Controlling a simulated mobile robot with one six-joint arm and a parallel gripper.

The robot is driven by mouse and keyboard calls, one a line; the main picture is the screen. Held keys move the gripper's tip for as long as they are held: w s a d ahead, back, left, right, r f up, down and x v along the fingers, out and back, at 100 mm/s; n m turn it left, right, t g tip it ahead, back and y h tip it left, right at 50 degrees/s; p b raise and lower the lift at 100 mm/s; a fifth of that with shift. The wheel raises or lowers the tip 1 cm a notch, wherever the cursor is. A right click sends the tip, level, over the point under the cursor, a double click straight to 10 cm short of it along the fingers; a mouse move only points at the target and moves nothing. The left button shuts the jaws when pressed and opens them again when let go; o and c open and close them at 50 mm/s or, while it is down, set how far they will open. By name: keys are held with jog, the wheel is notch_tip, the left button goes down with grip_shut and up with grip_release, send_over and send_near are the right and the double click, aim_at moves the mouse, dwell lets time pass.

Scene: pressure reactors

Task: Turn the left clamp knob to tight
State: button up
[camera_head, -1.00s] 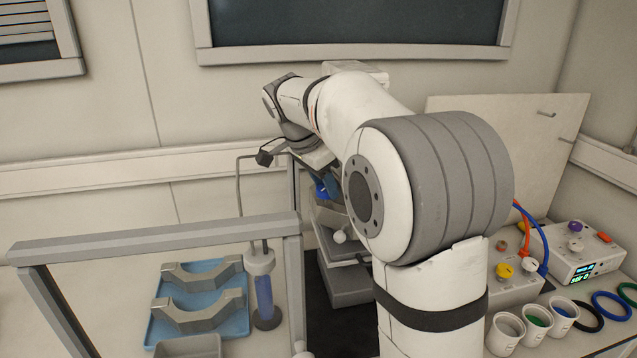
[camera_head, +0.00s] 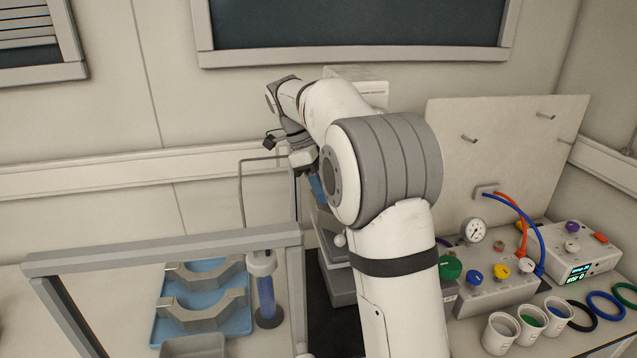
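My arm reaches back to the reactor stand (camera_head: 343,290), right of the grey metal frame. My gripper (camera_head: 312,178) points down at the upper part of the stand. Its fingers are too small and too covered by my arm to tell if they are open or shut. A blue part (camera_head: 317,189) shows right by the gripper; I cannot tell whether they touch. A small white ball-shaped knob (camera_head: 340,240) sticks out of the stand lower down. I cannot make out the left clamp knob; my arm hides much of the stand.
A grey frame (camera_head: 160,251) stands at left, by a blue tray (camera_head: 160,325) with grey cradles and a blue cylinder (camera_head: 265,297). At right are a control box with knobs (camera_head: 500,290), a gauge (camera_head: 473,231), cups (camera_head: 500,334), rings (camera_head: 605,305) and a display unit (camera_head: 570,255).

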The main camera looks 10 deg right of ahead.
jog(key=shift+d+m+g, duration=0.1)
jog(key=shift+m+g, duration=0.2)
jog(key=shift+m, duration=0.4)
jog(key=o, duration=1)
jog(key=shift+c, duration=0.2)
jog(key=shift+y, duration=0.3)
jog(key=v, duration=0.7)
jog(key=shift+r+p, duration=0.35)
jog(key=shift+p, duration=0.05)
